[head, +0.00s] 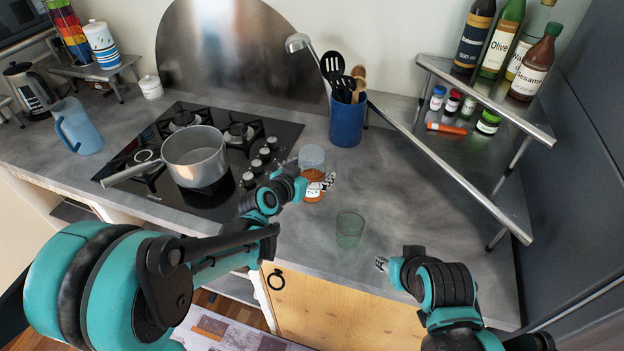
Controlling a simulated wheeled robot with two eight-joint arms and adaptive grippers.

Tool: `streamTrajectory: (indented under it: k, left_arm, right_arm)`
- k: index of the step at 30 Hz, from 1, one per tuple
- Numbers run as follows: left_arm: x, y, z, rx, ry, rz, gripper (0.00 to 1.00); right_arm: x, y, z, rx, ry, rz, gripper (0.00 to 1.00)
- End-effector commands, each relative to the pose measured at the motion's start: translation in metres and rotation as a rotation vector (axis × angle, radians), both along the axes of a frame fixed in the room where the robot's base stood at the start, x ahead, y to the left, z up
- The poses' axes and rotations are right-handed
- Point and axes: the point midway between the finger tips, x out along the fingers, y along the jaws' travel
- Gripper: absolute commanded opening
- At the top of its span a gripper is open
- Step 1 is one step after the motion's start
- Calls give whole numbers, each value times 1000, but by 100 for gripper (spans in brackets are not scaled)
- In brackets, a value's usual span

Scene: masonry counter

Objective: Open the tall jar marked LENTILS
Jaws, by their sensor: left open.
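The jar (313,193) stands on the counter right of the hob, upright, with orange-brown contents and a greyish lid (311,156). A white label shows low on its front, mostly covered and too small to read fully. My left gripper (318,182) is open at the jar, its hand on the left side and a finger showing at the right side. I cannot tell whether the fingers touch the glass. My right gripper (381,264) is near the counter's front edge, apart from the jar. Its fingers are too small to judge.
A green glass (350,230) stands in front of the jar, between the two grippers. A saucepan (195,157) is on the hob to the left. A blue utensil pot (347,122) stands behind. A metal corner shelf (480,100) with bottles is at right. Counter right of the jar is clear.

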Motion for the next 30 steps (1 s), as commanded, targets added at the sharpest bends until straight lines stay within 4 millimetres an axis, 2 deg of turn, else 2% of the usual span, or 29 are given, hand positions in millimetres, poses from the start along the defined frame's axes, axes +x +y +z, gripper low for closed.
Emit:
streamTrajectory:
  k: [5, 6, 12, 15, 23, 26, 30]
  left_arm:
    - [0, -1, 1, 0, 0, 0, 91]
    - [0, 0, 1, 0, 0, 0, 86]
    - [0, 0, 1, 0, 0, 0, 33]
    - [0, 0, 1, -1, -1, 1, 11]
    - [0, 0, 5, -1, 0, 0, 11]
    - [0, 0, 18, -1, -1, 1, 11]
    - [0, 0, 47, -1, -1, 1, 11]
  right_arm:
    - [0, 0, 1, 0, 0, 0, 40]
    - [0, 0, 1, 0, 0, 0, 40]
    - [0, 0, 1, 0, 0, 0, 40]
    - [0, 0, 1, 0, 0, 0, 40]
    - [0, 0, 3, 0, 0, 0, 40]
    - [0, 0, 9, 0, 0, 0, 40]
    - [0, 0, 23, 0, 0, 0, 40]
